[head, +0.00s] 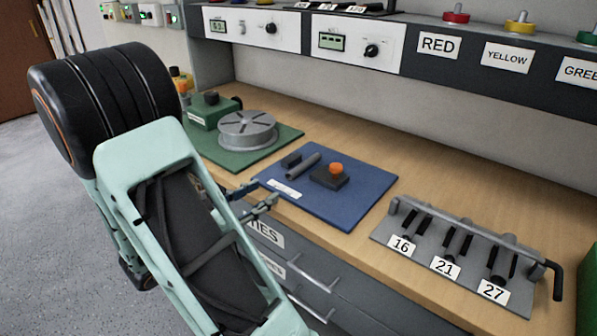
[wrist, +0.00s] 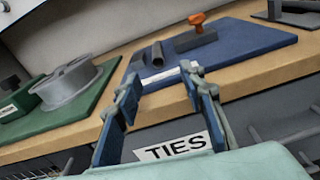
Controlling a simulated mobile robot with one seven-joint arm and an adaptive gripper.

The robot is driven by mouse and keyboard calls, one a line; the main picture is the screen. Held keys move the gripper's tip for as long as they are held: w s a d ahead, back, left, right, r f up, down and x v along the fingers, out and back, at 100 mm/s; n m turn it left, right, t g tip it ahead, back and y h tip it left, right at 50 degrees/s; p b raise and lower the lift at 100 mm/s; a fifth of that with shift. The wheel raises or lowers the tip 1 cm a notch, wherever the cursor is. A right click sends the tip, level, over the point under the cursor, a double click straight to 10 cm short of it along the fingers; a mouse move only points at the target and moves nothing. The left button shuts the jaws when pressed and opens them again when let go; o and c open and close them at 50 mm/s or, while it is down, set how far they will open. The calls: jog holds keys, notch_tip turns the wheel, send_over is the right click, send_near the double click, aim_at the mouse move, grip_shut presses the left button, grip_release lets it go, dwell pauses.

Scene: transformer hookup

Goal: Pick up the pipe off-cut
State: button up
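The pipe off-cut, a short grey tube (head: 303,166), lies on the blue mat (head: 355,208) on the bench, between a small dark block (head: 291,160) and a dark block with an orange knob (head: 331,176). The tube also shows in the wrist view (wrist: 157,55), beyond and between my fingertips. My gripper (head: 262,194) is open and empty at the front edge of the bench, short of the tube and apart from it. Its two blue fingers stand wide apart in the wrist view (wrist: 160,76).
A green mat with a grey spool (head: 247,131) lies to the left. A grey rack (head: 455,255) labelled 16, 21 and 27 stands to the right. Drawers with handles (head: 315,280) are below the bench edge. A shelf with meters (head: 355,45) overhangs behind.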

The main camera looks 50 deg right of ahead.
aim_at(289, 176)
jog(key=shift+w+d+f+n+h, duration=0.1)
jog(key=shift+w+f+n+h, duration=0.15)
jog(key=shift+f+n, duration=0.5)
jog(key=d, duration=0.3)
jog(key=d+b, duration=0.1)
jog(key=d, duration=0.3)
jog(key=w+d, duration=0.1)
jog(key=d, duration=0.2)
jog(key=shift+d+b, duration=0.35)
jog(key=shift+b, duration=0.05)
jog(key=shift+c, duration=0.4)
grip_shut()
